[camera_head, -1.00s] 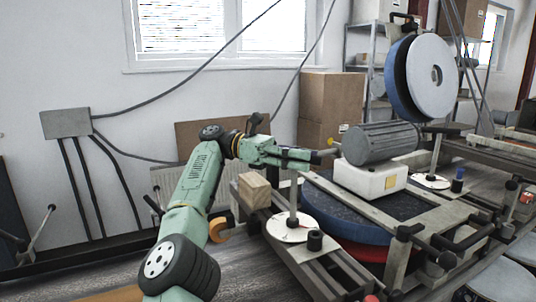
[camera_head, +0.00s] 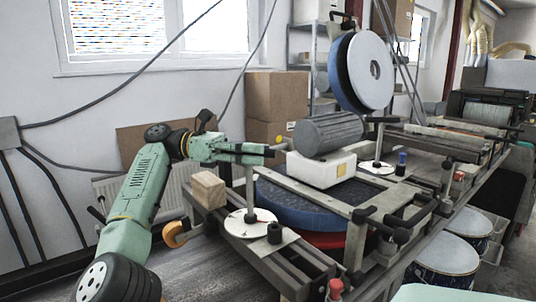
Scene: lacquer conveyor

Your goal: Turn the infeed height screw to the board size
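The infeed height screw is the upright grey post (camera_head: 249,187) at the near end of the machine. It rises from a white round dial (camera_head: 249,226) with a small red mark. My gripper (camera_head: 257,153) is at the top of this post, with its dark fingers pointing right. Fingers and the dark screw handle overlap here, so I cannot tell whether they touch or whether the fingers are closed. A wooden block (camera_head: 208,190) sits on the frame left of the dial.
A black knob (camera_head: 274,233) stands right of the dial. A grey motor (camera_head: 338,134) on a white housing (camera_head: 318,170) lies right of my gripper. A second screw with a crossbar handle (camera_head: 381,119) stands further back. Drums (camera_head: 447,263) stand at right.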

